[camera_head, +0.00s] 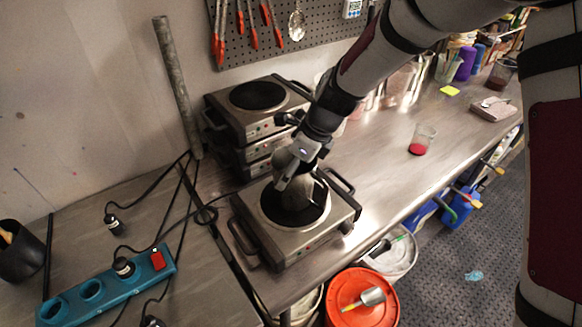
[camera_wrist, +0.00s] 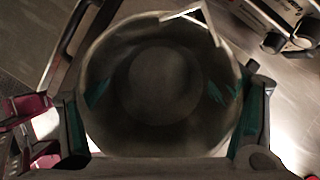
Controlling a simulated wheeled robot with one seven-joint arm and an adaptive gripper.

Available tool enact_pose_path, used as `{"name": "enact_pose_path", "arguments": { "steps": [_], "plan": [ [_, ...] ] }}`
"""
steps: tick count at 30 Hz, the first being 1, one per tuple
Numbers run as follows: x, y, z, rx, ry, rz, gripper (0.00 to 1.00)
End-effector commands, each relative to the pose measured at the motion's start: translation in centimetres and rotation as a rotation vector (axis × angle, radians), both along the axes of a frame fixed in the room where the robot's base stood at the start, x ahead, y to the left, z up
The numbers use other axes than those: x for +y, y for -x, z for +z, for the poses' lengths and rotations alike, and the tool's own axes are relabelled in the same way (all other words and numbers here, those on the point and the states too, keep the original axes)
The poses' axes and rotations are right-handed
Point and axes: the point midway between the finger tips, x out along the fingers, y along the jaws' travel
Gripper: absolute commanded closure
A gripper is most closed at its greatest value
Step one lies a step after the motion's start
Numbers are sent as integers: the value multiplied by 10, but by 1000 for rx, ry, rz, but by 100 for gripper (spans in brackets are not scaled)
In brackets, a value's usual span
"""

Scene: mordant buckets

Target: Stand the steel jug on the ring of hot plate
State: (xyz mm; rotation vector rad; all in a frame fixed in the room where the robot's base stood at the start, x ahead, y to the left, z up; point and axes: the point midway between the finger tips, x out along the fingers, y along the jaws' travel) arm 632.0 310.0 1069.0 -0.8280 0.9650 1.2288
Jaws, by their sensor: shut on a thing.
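The steel jug (camera_head: 291,193) is in my gripper over the hot plate in the head view. In the wrist view I look down into the jug (camera_wrist: 162,85), with a finger on each side. My gripper (camera_head: 299,170) is shut on the jug and hides part of it. The hot plate (camera_head: 285,240) is a steel box with handles on both sides and a dark round ring (camera_head: 318,212). The jug appears upright within the ring's outline. I cannot tell whether its base touches the ring.
Stacked hot plates (camera_head: 255,97) stand just behind. A teal power strip (camera_head: 108,290) and cables lie at left. An orange bucket (camera_head: 362,297) stands below the bench's front edge.

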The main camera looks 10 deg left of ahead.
Motion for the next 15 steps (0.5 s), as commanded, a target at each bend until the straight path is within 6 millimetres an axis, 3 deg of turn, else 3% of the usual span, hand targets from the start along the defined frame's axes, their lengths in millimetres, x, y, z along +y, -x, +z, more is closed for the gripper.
{"name": "enact_pose_path", "arguments": {
  "steps": [15],
  "plan": [
    [1,0,-3,-2,-2,-1,79]
  ]
}}
